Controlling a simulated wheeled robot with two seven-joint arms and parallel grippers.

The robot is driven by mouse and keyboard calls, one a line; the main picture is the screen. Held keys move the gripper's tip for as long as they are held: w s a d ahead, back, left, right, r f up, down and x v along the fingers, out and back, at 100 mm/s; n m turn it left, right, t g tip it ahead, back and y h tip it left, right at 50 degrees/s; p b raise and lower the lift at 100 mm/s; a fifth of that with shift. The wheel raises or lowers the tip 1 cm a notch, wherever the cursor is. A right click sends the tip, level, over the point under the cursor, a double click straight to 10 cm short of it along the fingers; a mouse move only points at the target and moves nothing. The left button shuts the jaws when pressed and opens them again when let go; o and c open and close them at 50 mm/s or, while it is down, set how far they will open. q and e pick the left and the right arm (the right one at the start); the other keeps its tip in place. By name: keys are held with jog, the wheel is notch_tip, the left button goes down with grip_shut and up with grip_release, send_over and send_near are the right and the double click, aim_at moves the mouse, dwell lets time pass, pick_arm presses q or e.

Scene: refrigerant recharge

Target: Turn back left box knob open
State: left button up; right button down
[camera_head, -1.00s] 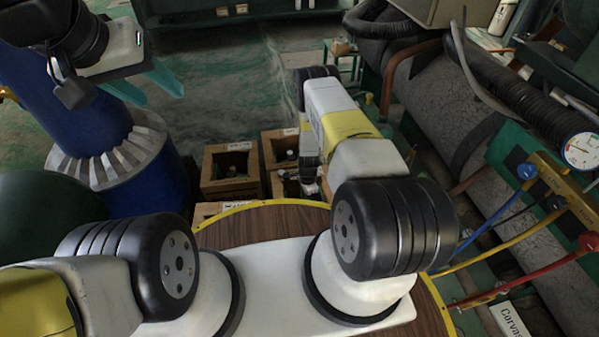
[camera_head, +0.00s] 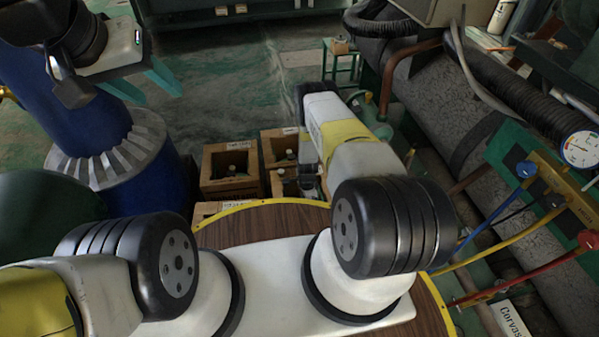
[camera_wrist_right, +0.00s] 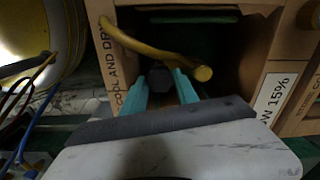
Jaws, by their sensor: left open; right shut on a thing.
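Open-topped brown boxes stand on the floor beyond the round table. The back left box (camera_head: 207,172) has a dark bottle with a valve inside. In the right wrist view, the teal fingers of my right gripper (camera_wrist_right: 165,88) are shut on a dark knob (camera_wrist_right: 160,77) inside the opening of a brown box (camera_wrist_right: 262,48). I cannot tell which box this is. In the head view the right gripper is mostly hidden by its own arm, near the front right box (camera_head: 283,188). My left gripper (camera_head: 162,97) is open and empty, high at the upper left.
A yellow hose (camera_wrist_right: 150,44) crosses the box opening just above the right fingers. A blue column (camera_head: 160,170) stands left of the boxes. A gauge (camera_head: 580,150) and coloured hoses are at the right, beside a thick pipe (camera_head: 440,95). The floor behind the boxes is clear.

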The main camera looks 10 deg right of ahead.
jog(key=shift+n, duration=0.3)
jog(key=n, duration=1)
jog(key=shift+n, duration=0.4)
jog(key=n, duration=1)
jog(key=shift+n, duration=0.4)
jog(key=n, duration=0.6)
jog(key=shift+n, duration=0.4)
